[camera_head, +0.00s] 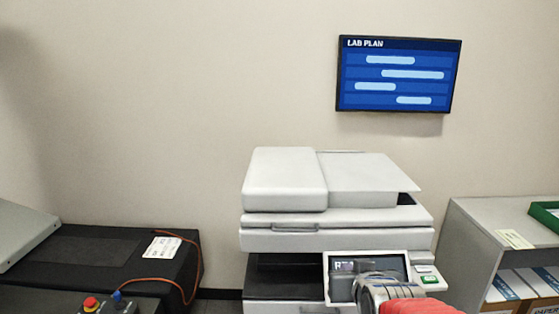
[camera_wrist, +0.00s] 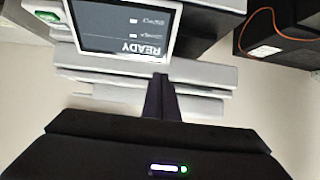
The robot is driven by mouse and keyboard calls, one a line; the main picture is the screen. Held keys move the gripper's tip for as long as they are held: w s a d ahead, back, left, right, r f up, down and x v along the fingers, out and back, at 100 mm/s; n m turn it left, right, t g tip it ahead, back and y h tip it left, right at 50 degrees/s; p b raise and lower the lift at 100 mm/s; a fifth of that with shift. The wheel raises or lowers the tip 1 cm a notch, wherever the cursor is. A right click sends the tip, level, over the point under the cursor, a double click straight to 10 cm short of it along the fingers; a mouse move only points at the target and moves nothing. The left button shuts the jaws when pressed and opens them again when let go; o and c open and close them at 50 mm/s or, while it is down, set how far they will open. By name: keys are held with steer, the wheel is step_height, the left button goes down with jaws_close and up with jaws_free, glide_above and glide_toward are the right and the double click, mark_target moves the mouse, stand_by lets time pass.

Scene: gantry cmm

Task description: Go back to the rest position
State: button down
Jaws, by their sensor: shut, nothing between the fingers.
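My gripper (camera_wrist: 160,78) shows in the wrist view as dark fingers closed together, with nothing between them. The wrist view is upside down, and the fingertips lie over the grey edge of the copier, just below its screen in that picture. I cannot tell the gap between them. In the head view my grey and red arm end rises from the bottom edge, in front of the copier's screen (camera_head: 343,266). The fingertips cannot be made out there. The screen also shows in the wrist view (camera_wrist: 115,30) and reads READY.
The white copier (camera_head: 285,185) stands against the wall, its lid down. A green button (camera_head: 429,279) is right of its screen. A grey shelf (camera_head: 465,235) with a green tray (camera_head: 545,214) stands right. A black bench (camera_head: 90,250) with an orange cable (camera_head: 188,285) is left. A LAB PLAN display (camera_head: 398,75) hangs above.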

steer(key=s+f+g, duration=0.1)
steer(key=s+g, duration=0.5)
steer(key=s, duration=1.5)
steer(key=shift+d+f, duration=0.15)
steer(key=shift+f, duration=0.1)
